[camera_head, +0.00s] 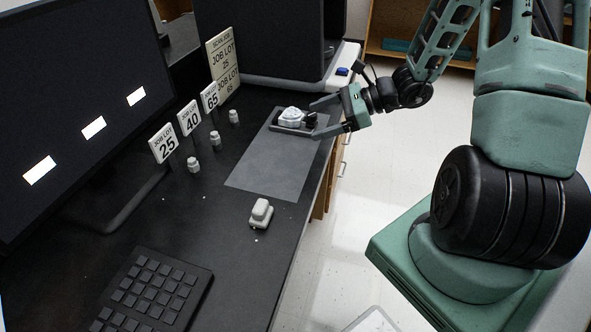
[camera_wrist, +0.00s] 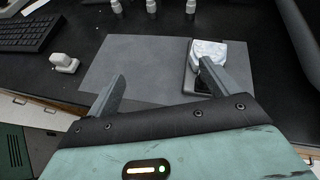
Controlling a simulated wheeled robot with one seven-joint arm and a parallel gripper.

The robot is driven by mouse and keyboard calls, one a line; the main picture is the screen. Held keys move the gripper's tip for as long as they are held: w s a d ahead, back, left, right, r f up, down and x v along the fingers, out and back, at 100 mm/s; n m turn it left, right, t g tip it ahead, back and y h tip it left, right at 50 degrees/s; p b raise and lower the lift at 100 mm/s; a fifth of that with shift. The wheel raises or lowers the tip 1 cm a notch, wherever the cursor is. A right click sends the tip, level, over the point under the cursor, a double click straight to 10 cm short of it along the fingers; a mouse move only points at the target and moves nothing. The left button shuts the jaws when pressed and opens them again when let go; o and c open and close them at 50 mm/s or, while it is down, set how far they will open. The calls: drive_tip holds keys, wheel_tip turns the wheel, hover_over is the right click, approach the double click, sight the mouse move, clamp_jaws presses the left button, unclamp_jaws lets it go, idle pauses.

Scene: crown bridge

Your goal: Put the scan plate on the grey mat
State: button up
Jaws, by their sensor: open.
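The scan plate (camera_head: 280,128) is a small dark plate carrying a white dental model (camera_head: 292,115). It lies flat at the far end of the grey mat (camera_head: 262,165) and appears to rest on it; its far edge is hard to judge. In the wrist view the plate (camera_wrist: 189,82) is at the right end of the mat (camera_wrist: 140,58), partly hidden by my right finger. My gripper (camera_head: 314,120) is open, coming in from the right with its fingertips close to the plate. In the wrist view my gripper (camera_wrist: 163,70) has nothing between its fingers; contact with the plate cannot be told.
A pale block-shaped object (camera_head: 261,213) stands near the mat's near edge. Several small white pieces (camera_head: 215,138) stand left of the mat before numbered job lot cards (camera_head: 189,117). A monitor (camera_head: 70,90) and keypad (camera_head: 150,290) are at left. A dark machine (camera_head: 270,40) stands behind.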

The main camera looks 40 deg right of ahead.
drive_tip(key=s+a+r+n+g, duration=0.1)
drive_tip(key=s+a+n+g, duration=0.1)
drive_tip(key=a+n+g, duration=0.3)
drive_tip(key=s+a+r+n+g, duration=0.1)
drive_tip(key=s+a+r+n, duration=0.15)
drive_tip(key=a, duration=0.45)
drive_tip(key=s+a+r+n+g+h, duration=0.1)
drive_tip(key=s+a+r+n+h, duration=0.1)
drive_tip(key=s+a+n+h, duration=0.2)
drive_tip(key=s+a+r+n+h, duration=0.2)
drive_tip(key=s+a+n+h, duration=0.3)
drive_tip(key=n, duration=1.5)
drive_tip(key=s+a, duration=0.4)
drive_tip(key=s, duration=0.4)
drive_tip(key=shift+a+g+h, duration=0.3)
drive_tip(key=shift+a+g, duration=0.1)
drive_tip(key=shift+s, duration=0.1)
wheel_tip(320, 180, up, 10)
drive_tip(key=p, duration=0.9)
drive_tip(key=shift+p, duration=0.35)
drive_tip(key=shift+f, duration=0.1)
